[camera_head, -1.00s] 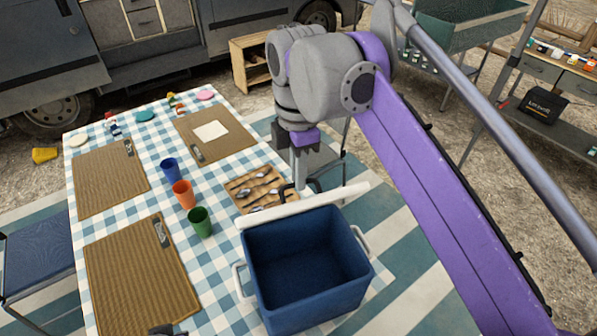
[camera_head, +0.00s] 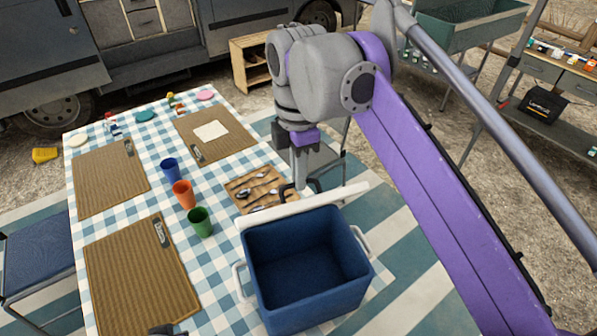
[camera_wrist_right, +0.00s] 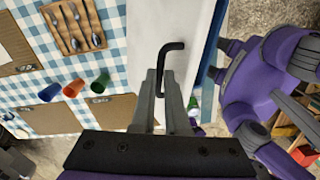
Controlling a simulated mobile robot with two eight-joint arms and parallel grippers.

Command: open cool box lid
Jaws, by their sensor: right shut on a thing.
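The blue cool box (camera_head: 308,290) stands open at the table's near right corner. Its dark, empty inside shows from above. Its white lid (camera_head: 335,199) is swung up at the far side and shows almost edge-on. In the wrist view the lid (camera_wrist_right: 150,25) is a pale panel with a black bent handle (camera_wrist_right: 170,46). My right gripper (camera_head: 300,184) is behind the lid, shut on the handle. Its two grey fingers (camera_wrist_right: 160,78) show at the handle in the wrist view.
A cutlery board (camera_head: 255,186) lies behind the box. Blue (camera_head: 170,169), orange (camera_head: 183,194) and green (camera_head: 200,222) cups stand to its left. Woven mats cover much of the checkered table (camera_head: 222,262). A blue chair (camera_head: 38,252) stands at the left.

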